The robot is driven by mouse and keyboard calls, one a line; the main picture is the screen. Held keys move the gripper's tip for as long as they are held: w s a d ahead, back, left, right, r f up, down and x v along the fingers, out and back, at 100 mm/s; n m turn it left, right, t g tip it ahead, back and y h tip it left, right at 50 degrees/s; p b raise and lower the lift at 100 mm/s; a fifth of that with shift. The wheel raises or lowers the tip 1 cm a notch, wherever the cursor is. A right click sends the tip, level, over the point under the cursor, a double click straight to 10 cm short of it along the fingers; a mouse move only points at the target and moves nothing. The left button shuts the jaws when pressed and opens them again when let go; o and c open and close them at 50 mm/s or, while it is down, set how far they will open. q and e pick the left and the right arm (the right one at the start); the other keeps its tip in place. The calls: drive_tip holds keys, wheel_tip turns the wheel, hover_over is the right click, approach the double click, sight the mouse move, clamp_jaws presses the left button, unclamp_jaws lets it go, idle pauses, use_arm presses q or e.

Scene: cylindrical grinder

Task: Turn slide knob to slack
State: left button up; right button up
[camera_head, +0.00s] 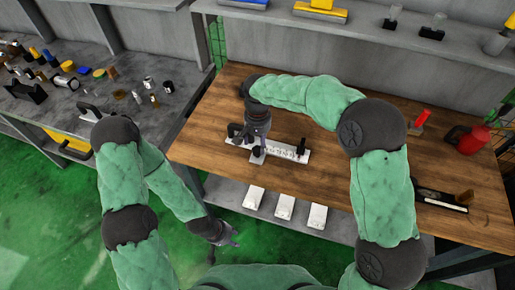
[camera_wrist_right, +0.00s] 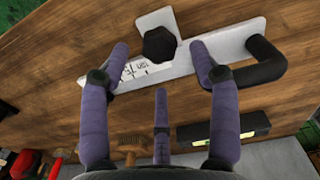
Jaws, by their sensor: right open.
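The slide device (camera_head: 292,154) is a pale bar with a printed scale on the wooden table; it also shows in the right wrist view (camera_wrist_right: 232,42). Its black faceted knob (camera_wrist_right: 159,43) stands on a white cross plate, and a black bent handle (camera_wrist_right: 265,60) is at one end. My right gripper (camera_head: 256,140) is over the knob end of the device. In the wrist view its fingers (camera_wrist_right: 160,62) are spread and empty, with the knob just beyond the gap between the two outer tips. My left gripper (camera_head: 228,238) hangs low over the green floor, away from the device; its finger state is unclear.
A red bottle (camera_head: 468,139) and a dark tool (camera_head: 440,200) lie on the right of the wooden table. White blocks (camera_head: 285,206) sit on the lower shelf. A grey bench (camera_head: 60,105) at left holds several small parts. Bare table lies between device and right-hand items.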

sight(258, 149)
drive_tip(key=shift+f+b, duration=0.4)
drive_tip(key=shift+f, duration=1.55)
drive_tip(key=c, duration=1.2)
